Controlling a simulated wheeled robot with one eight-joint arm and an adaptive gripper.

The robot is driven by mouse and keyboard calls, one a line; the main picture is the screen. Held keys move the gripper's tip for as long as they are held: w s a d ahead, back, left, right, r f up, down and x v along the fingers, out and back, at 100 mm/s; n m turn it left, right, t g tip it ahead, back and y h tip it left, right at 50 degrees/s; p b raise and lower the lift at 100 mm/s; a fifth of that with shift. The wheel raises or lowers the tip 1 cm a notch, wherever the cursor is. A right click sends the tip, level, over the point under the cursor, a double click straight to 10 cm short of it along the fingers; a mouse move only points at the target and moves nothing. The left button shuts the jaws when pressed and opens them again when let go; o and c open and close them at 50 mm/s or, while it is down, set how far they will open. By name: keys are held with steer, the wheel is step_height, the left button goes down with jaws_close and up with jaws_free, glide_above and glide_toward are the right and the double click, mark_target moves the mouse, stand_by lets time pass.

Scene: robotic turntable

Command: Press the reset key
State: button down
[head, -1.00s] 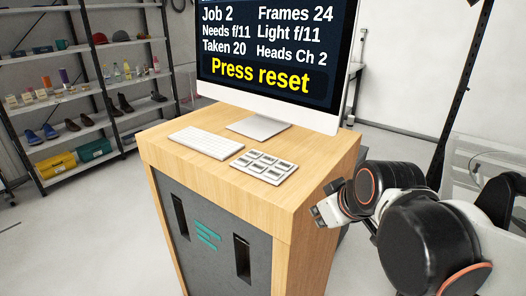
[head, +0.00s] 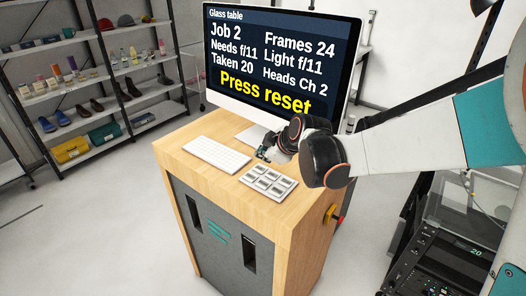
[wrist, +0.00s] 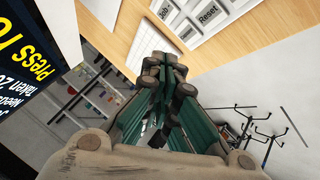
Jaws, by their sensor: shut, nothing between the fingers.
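The Reset key (wrist: 208,15) shows its label at the top of the wrist view, beside a key marked Job. It belongs to the small white keypad (head: 268,182) on the wooden desk. In the head view the key labels are too small to read. My gripper (head: 265,153) is over the desk behind the keypad, in front of the monitor. In the wrist view its green fingers (wrist: 165,70) are shut and empty, pointing past the keypad toward the white keyboard. My gripper looks apart from the Reset key; its exact height is unclear.
The monitor (head: 275,62) reads "Press reset" and stands close behind my gripper. A white keyboard (head: 216,155) lies left of the keypad. A red knob on a yellow base (head: 337,218) sticks out of the desk's right side. Shelves (head: 90,85) stand at the back left.

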mark_target(262, 185)
steer(key=shift+w+a+r+n, duration=0.1)
steer(key=shift+w+a+n, duration=0.2)
steer(key=shift+w+a, duration=0.15)
step_height(262, 185, down, 9)
steer(key=b, duration=0.5)
steer(key=shift+r+b, duration=0.1)
steer(key=shift+b, duration=0.3)
stand_by(1.2)
steer(key=shift+f+b, duration=0.4)
steer(key=shift+f+b, duration=0.4)
stand_by(0.6)
stand_by(0.3)
steer(key=shift+r+p, duration=0.55)
steer(key=shift+r, duration=0.3)
